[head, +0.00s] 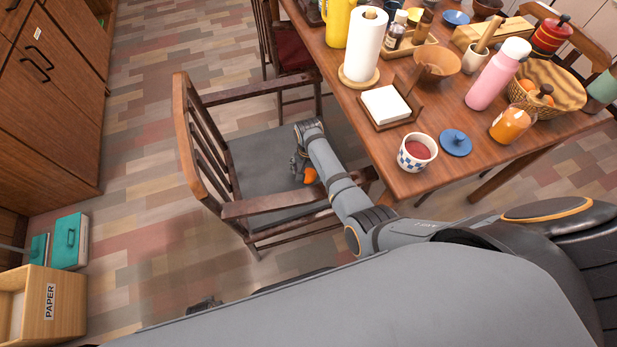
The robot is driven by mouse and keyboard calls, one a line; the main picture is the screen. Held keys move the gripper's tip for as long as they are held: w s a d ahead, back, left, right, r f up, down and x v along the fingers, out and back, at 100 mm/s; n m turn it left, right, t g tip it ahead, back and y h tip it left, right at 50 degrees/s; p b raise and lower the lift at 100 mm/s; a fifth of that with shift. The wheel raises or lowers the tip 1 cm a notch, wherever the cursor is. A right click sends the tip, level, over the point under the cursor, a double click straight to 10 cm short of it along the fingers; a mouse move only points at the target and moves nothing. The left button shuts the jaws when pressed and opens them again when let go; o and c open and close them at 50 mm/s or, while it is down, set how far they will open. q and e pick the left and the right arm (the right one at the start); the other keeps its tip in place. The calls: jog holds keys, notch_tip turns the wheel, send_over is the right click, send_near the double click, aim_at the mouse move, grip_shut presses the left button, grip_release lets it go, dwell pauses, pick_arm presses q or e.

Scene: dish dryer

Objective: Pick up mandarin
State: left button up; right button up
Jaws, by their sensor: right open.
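A small orange thing, which looks like a mandarin (310,176), shows at the seat of the wooden armchair (262,150), mostly hidden by my right gripper. My right gripper (300,170) points down over the chair seat, open, right beside the orange thing. I cannot tell whether the fingers touch it or stand around it. More orange fruit (527,86) shows in the wicker basket (560,88) on the table at the far right. My left gripper cannot be made out.
The chair's armrests and slatted back surround the seat. The wooden table (440,183) to the right holds a paper towel roll (366,45), a napkin holder (386,106), a checkered cup (417,150), a pink bottle (497,75) and a jar (511,125). A box marked PAPER (62,300) stands lower left.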

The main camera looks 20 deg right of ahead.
aim_at(309, 172)
jog(key=shift+f, duration=0.3)
jog(key=c, duration=1.3)
notch_tip(309, 172, up, 9)
jog(key=p, duration=0.3)
jog(key=shift+r+p, duration=0.2)
jog(key=shift+p, duration=0.1)
pick_arm(q)
jog(key=s, duration=0.5)
jog(key=shift+s+a+f, duration=0.15)
jog(key=shift+s+f, duration=0.15)
jog(key=shift+s, duration=0.05)
pick_arm(e)
jog(key=shift+r, duration=0.35)
